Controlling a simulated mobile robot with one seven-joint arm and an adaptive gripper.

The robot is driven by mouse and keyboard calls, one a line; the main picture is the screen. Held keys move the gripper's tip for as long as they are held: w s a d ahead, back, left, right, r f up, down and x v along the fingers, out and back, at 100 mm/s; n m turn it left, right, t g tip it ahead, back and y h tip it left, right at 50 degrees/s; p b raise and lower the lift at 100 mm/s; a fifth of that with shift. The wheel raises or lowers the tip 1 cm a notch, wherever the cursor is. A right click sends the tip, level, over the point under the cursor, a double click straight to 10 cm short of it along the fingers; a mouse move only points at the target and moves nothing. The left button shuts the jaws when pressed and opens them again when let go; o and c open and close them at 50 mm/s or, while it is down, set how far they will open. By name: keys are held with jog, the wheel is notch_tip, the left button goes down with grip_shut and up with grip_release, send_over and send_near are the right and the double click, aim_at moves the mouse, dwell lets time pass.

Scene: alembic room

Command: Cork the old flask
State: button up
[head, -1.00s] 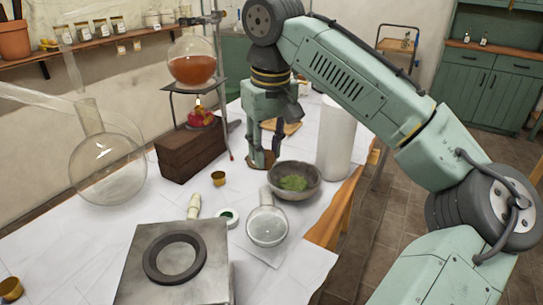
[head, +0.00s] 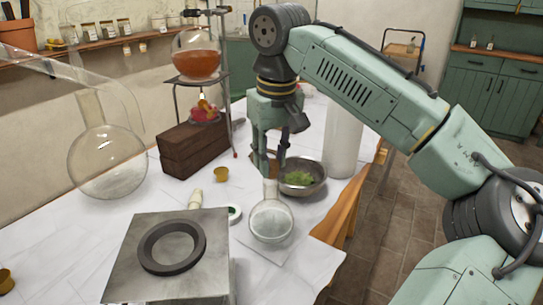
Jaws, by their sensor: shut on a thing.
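A small clear round flask (head: 271,222) stands upright on the white-covered table, with its neck pointing up and no stopper visible in it. I cannot tell which is the old one. My gripper (head: 269,165) points down just behind and above the small flask's neck, at the left rim of the bowl. It is shut on a small brown thing, apparently the cork (head: 267,158), mostly hidden by the fingers.
A grey bowl with green matter (head: 313,188) is close on the right, with a white cylinder (head: 344,140) behind it. A metal plate with a dark ring (head: 125,270) is in front. A stand holds a flask of orange liquid (head: 196,62) over a burner by a brown block (head: 190,150).

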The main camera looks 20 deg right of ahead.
aim_at(272, 163)
jog(key=shift+f, duration=0.9)
dwell(1.4)
jog(key=shift+f+p, duration=0.55)
jog(key=shift+f, duration=0.05)
dwell(2.9)
jog(key=o, duration=1.1)
jog(key=shift+o, duration=0.5)
jog(key=shift+o, duration=1.4)
jog(key=shift+r, duration=0.2)
jog(key=shift+r+p, duration=3.35)
jog(key=shift+p, duration=0.5)
